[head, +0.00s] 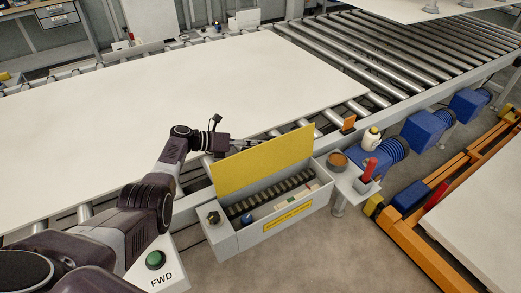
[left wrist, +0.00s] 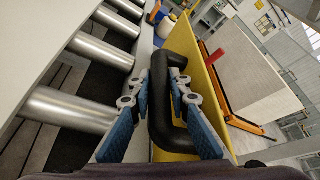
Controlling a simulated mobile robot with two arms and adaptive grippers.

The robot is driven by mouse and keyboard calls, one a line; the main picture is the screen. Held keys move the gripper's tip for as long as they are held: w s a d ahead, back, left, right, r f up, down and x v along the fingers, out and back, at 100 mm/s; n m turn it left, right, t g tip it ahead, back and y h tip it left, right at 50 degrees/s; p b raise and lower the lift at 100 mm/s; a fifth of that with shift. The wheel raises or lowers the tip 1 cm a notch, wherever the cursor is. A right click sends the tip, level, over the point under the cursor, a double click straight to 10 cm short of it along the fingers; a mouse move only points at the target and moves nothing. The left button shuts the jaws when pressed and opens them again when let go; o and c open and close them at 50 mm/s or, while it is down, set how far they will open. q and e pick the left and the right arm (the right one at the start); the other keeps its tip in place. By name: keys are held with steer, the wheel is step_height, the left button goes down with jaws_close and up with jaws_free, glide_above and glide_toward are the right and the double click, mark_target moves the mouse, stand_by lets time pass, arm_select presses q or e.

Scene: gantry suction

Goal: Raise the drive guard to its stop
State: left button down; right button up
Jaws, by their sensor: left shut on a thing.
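The drive guard (head: 262,160) is a yellow panel standing up along the back of an open grey box (head: 290,218). It leans a little off upright, its top edge clear of the box. In the left wrist view the yellow guard (left wrist: 190,45) runs past the right side of a black bar handle (left wrist: 158,110). My left gripper (head: 245,143) is behind the guard, near its top edge. In the left wrist view its fingers (left wrist: 160,85) are on both sides of the handle, shut on it. The guard hides the handle and fingertips in the head view.
A black toothed drive (head: 270,195) shows inside the box. A green FWD button (head: 155,260) is at front left. A large white board (head: 190,90) lies on the rollers behind. A white bottle (head: 372,138) and a red-handled item (head: 369,172) stand to the right.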

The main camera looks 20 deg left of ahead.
arm_select(q)
steer(key=shift+w+a+f, duration=0.15)
steer(key=shift+a, duration=0.05)
stand_by(0.4)
steer(key=c, duration=2.1)
jaws_free()
steer(key=shift+f, duration=0.15)
steer(key=v, duration=1.2)
